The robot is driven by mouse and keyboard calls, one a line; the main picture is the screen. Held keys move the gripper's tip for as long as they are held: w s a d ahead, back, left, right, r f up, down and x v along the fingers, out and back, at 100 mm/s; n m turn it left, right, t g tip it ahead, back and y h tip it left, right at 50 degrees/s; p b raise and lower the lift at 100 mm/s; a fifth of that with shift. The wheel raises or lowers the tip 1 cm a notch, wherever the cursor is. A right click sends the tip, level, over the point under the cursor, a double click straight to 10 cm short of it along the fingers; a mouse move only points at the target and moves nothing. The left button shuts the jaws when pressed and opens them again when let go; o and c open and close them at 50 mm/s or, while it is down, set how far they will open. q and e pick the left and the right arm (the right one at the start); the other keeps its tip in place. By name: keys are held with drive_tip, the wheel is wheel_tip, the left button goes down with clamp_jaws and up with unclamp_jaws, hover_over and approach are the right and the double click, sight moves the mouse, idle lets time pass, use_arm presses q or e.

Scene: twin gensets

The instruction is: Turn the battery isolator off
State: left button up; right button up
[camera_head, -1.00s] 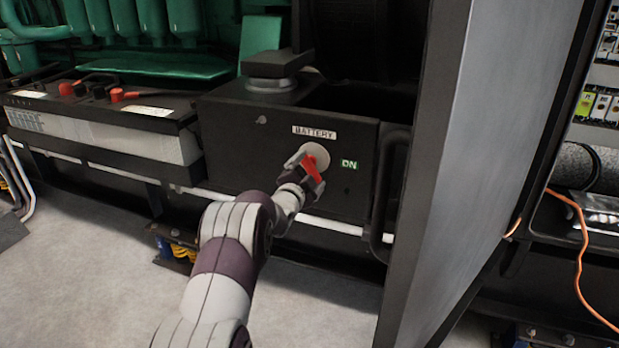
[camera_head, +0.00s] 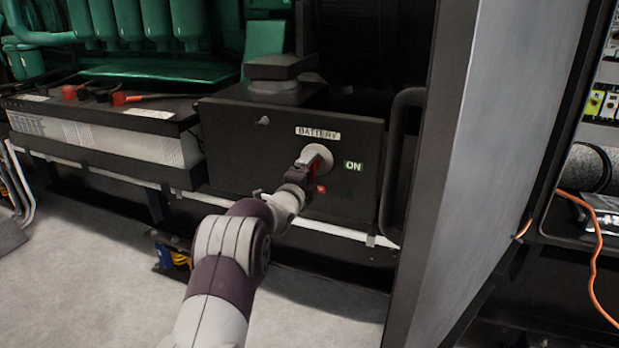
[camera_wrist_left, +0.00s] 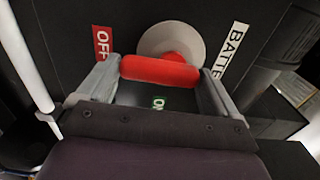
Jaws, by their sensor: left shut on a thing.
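The battery isolator has a red handle (camera_wrist_left: 160,69) on a pale round base (camera_head: 319,157), on the front of a black box (camera_head: 240,150) under a BATTERY label (camera_head: 318,133). A green ON label (camera_head: 353,166) is right of the base and a small red OFF label (camera_head: 321,189) is below it. My left gripper (camera_head: 309,162) is shut on the handle, which is mostly hidden in the head view. In the left wrist view the handle spans between both fingers, lying roughly along the line from the OFF label (camera_wrist_left: 102,42) to the BATTERY label. My right gripper is not in view.
A grey panel edge (camera_head: 490,150) stands close on the right, with a black bar handle (camera_head: 400,150) beside the box. A battery (camera_head: 95,135) with red and black terminals is at left. An orange cable (camera_head: 594,260) hangs far right.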

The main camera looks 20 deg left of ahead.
use_arm(q)
drive_tip(key=shift+r, duration=0.35)
drive_tip(key=o, duration=0.7)
drive_tip(key=s+p, duration=0.4)
drive_tip(key=s, duration=0.8)
drive_tip(key=shift+s+d+f, duration=0.25)
drive_tip(key=shift+s+d, duration=0.1)
drive_tip(key=shift+d, duration=0.05)
